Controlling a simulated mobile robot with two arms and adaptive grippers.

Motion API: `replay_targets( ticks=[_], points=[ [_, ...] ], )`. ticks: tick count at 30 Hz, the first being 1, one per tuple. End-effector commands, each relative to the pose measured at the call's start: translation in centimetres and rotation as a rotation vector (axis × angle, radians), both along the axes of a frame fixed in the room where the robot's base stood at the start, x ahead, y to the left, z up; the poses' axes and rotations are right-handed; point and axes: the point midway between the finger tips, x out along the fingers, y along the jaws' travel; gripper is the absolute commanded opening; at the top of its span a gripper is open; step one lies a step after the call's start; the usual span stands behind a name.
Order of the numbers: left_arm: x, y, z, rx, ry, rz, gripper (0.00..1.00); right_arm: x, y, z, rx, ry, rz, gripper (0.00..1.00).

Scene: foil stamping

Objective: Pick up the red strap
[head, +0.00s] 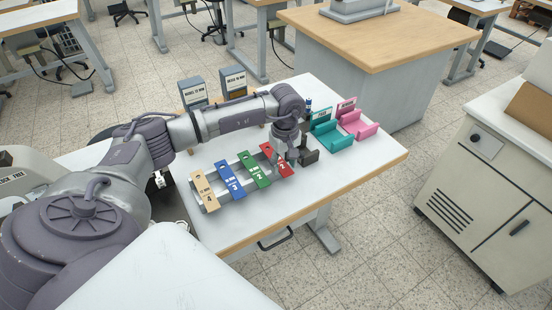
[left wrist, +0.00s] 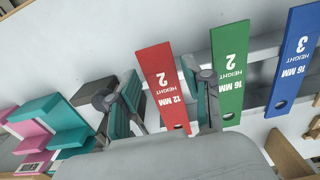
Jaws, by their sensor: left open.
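The red strap (head: 273,155) is a flat bar with a hole near one end. It lies at the right end of a row of straps on a light rack (head: 218,168). My left gripper (head: 290,158) is open over the red strap's right side in the head view and partly covers it. My right gripper is not in view.
Green (head: 253,170), blue (head: 230,180) and tan (head: 205,192) straps lie left of the red one. A teal holder (head: 333,138) and a pink holder (head: 358,125) stand to the right. Two grey boxes stand behind. The table's (head: 350,172) front right is clear.

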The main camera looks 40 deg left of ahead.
Motion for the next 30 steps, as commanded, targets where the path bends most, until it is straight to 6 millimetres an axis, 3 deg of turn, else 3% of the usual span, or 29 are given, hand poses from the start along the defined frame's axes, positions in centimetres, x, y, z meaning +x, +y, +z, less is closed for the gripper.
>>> replay_targets(
  ticks=[11, 15, 18, 30],
  points=[
    [0.0, 0.01, -0.33, 0.0, 0.0, 0.0, 0.49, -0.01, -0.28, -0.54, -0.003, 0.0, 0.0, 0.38],
    [-0.01, 0.0, -0.3, 0.0, 0.0, 0.0, 0.25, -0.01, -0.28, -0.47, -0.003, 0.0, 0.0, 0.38],
    [-0.02, 0.0, -0.33, 0.0, 0.001, 0.0, 0.13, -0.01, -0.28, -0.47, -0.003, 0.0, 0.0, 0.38],
    [-0.06, -0.03, 0.18, -0.001, 0.001, 0.0, 0.13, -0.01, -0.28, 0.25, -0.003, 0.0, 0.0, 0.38]
  ],
)
